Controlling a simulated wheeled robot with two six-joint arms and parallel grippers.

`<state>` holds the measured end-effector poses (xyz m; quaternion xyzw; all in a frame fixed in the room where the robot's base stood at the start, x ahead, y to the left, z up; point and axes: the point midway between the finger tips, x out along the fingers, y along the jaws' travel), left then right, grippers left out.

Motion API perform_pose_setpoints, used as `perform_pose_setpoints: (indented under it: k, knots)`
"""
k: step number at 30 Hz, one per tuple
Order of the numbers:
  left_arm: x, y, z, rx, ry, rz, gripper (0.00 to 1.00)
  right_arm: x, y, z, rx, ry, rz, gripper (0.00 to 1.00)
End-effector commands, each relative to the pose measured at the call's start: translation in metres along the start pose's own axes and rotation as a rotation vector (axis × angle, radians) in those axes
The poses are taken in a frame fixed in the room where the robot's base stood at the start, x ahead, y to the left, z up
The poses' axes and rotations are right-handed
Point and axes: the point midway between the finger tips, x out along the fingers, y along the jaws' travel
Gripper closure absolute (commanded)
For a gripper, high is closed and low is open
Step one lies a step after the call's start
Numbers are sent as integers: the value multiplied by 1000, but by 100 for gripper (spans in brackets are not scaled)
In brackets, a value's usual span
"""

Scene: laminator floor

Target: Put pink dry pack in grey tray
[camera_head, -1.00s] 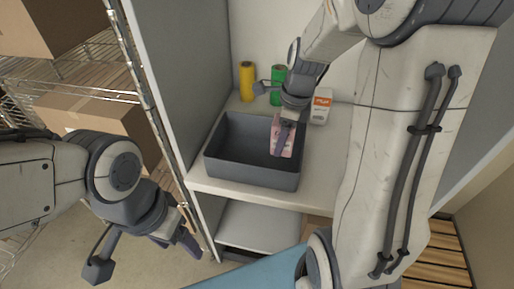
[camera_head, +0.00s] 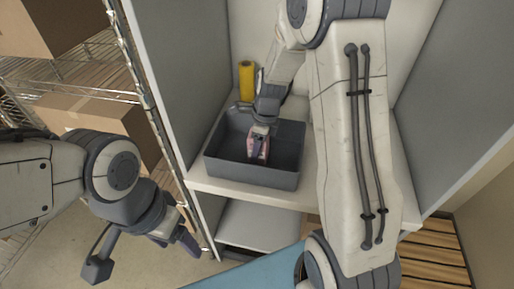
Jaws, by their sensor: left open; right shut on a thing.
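The pink dry pack (camera_head: 262,148) is in my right gripper (camera_head: 257,153), which is shut on it. My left gripper (camera_head: 187,241) is open and empty, low at the left, in front of the shelf unit and away from the tray.
A yellow roll (camera_head: 247,82) stands behind the tray. Grey side panels (camera_head: 180,75) bound the shelf. A wire rack with cardboard boxes (camera_head: 100,120) is at the left. My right arm hides the shelf's right part.

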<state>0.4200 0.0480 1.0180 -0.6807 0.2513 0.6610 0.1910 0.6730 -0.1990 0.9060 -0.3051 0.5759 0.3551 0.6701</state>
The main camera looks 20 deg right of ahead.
Motion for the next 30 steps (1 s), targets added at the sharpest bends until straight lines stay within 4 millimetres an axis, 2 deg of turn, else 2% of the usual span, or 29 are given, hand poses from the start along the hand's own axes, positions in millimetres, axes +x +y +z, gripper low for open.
perform_pose_setpoints:
  k: [5, 6, 7, 8, 14, 18, 23, 30]
  knots:
    - [1, 0, 0, 0, 0, 0, 29, 4, 0, -1, 0, 0, -1, 100]
    - [1, 0, 0, 0, 0, 0, 29, 3, 0, -1, 0, 0, -1, 15]
    - [1, 0, 0, 0, 0, 0, 29, 3, 0, -1, 0, 0, -1, 3]
    - [1, 0, 0, 0, 0, 0, 29, 3, 0, -1, 0, 0, -1, 0]
    - [1, 0, 0, 0, 0, 0, 29, 2, 0, 0, 0, 0, 0, 0]
    - [-1, 0, 0, 0, 0, 0, 29, -6, -1, 0, -1, -1, -2, 0]
    - [-4, 0, 0, 0, 0, 0, 29, -35, -1, 1, 0, -3, -6, 0]
    - [-7, 0, 0, 0, 0, 0, 29, -86, -1, 1, -1, -3, -5, 0]
